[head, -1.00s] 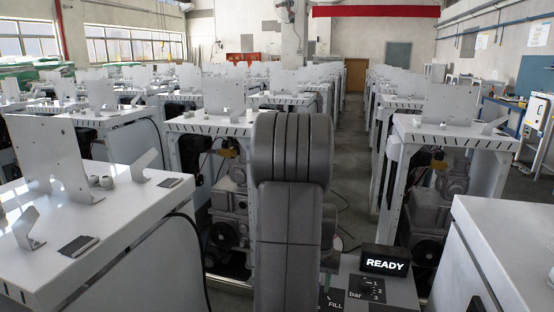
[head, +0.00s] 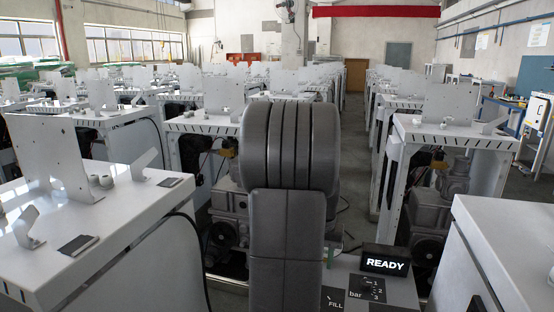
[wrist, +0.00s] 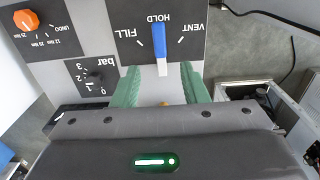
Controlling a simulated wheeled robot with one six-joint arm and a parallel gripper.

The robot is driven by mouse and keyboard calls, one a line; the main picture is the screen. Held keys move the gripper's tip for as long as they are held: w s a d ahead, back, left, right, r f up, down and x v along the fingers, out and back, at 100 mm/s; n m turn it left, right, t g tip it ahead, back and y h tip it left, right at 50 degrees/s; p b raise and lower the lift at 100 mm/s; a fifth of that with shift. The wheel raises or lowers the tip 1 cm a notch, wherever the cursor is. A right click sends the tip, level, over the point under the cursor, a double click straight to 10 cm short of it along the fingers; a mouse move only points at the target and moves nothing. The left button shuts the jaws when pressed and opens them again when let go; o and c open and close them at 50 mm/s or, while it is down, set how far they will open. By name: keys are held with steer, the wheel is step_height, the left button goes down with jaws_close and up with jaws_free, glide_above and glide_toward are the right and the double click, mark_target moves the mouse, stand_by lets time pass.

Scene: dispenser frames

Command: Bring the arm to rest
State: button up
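My arm stands upright in the middle of the head view, its thick dark grey link hiding most of my gripper there. In the wrist view my gripper (wrist: 161,84) shows two green fingers held apart, with a gap between them. A blue lever with a white end (wrist: 159,44) shows beyond the fingertips, on a dark panel (wrist: 185,50) marked FILL, HOLD and VENT. The lever's blue end points at HOLD. I see nothing held between the fingers.
A READY sign (head: 385,263) stands on the panel box beside a bar dial (head: 366,285). An orange knob (wrist: 25,21) and a black bar knob (wrist: 97,79) show in the wrist view. White cabinets (head: 130,185) stand close on both sides, with an aisle behind.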

step_height(320, 180, up, 6)
step_height(320, 180, down, 14)
steer(key=shift+f, duration=0.15)
steer(key=shift+s+d+n, duration=0.1)
steer(key=shift+d+n, duration=0.3)
steer(key=shift+n, duration=0.6)
steer(key=shift+s, duration=0.1)
